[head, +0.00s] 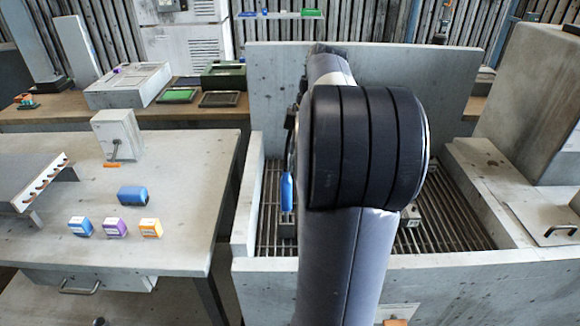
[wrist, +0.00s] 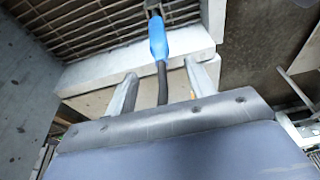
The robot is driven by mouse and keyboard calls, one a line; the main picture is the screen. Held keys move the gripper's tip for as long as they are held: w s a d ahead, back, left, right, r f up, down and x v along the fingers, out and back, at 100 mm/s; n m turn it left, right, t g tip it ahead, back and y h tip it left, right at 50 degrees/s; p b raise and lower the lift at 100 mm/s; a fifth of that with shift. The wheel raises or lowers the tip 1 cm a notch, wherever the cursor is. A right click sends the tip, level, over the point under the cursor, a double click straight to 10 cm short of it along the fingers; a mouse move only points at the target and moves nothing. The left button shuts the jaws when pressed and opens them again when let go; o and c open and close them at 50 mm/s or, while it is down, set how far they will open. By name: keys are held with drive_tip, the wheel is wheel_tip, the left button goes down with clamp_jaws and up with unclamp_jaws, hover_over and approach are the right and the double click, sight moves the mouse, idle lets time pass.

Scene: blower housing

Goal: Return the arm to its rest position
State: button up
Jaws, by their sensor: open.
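My gripper (wrist: 161,68) shows in the wrist view with its two fingers spread apart. A blue-handled tool (wrist: 158,38) with a dark tail lies between and beyond the fingers in that view. I cannot tell how near the fingers are to it. In the head view a blue handle (head: 287,192) shows just left of my arm, over the slatted grate. My arm (head: 365,150) rises through the middle of the head view and hides my gripper there.
The grate (head: 450,225) lies in a concrete basin with a tall back wall (head: 440,75). A concrete block (head: 535,100) stands at right.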

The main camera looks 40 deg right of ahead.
sight(285, 179)
drive_tip(key=shift+s+r, duration=0.1)
drive_tip(key=shift+r, duration=0.35)
drive_tip(key=shift+f, duration=0.15)
drive_tip(key=x, duration=1)
drive_tip(key=shift+f, duration=0.15)
drive_tip(key=shift+r, duration=0.25)
